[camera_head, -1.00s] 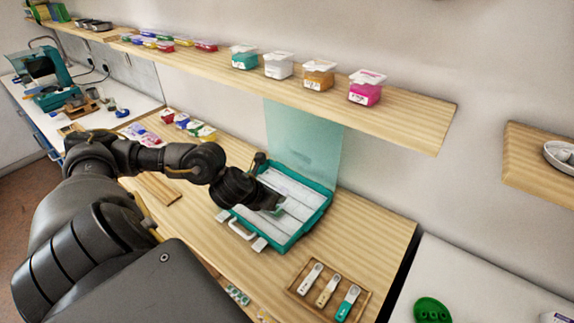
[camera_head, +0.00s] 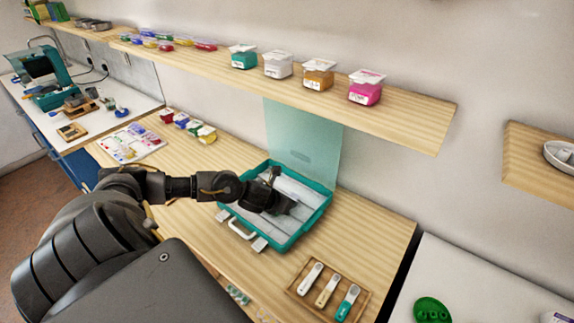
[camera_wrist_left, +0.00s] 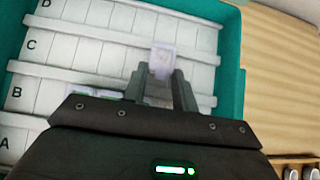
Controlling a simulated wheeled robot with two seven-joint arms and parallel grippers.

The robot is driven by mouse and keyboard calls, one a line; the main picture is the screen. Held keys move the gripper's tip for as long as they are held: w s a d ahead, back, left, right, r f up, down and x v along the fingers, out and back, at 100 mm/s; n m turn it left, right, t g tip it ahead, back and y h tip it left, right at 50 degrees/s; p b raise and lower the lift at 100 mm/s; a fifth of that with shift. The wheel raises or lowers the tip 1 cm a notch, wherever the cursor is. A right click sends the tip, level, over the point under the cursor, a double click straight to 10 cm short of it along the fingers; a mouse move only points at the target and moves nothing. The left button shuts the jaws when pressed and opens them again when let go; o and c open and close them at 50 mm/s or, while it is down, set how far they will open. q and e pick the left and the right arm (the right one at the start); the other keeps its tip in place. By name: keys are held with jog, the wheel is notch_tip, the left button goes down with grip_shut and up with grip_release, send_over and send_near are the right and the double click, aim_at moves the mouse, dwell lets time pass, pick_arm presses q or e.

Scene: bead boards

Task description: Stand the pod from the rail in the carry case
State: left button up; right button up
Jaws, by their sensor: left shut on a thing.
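The teal carry case (camera_head: 236,232) lies open on the wooden bench, its clear lid (camera_head: 310,150) raised at the back. Its white inside has ridged rows lettered A to D in the left wrist view, where the case's teal wall (camera_wrist_left: 231,60) also shows. My left gripper (camera_head: 286,203) is over the inside of the case. In the left wrist view the gripper (camera_wrist_left: 162,80) is shut on a small pale, translucent pod (camera_wrist_left: 162,60), seen over rows B and C. I cannot tell whether the pod touches the case floor. My right gripper is not in view.
Pale pieces (camera_wrist_left: 95,91) sit in row B beside the gripper. A wooden tray (camera_head: 300,291) with three handled tools stands right of the case. A shelf (camera_head: 400,112) with several coloured tubs runs above the bench. A white bead board (camera_head: 130,143) lies at the left.

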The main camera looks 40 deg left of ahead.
pick_arm(q)
jog(key=shift+f, duration=0.15)
jog(key=o, duration=1)
jog(key=shift+o, duration=0.2)
jog(key=shift+r, duration=0.3)
jog(key=v, duration=1.2)
jog(key=shift+b, duration=0.45)
jog(key=shift+f, duration=0.15)
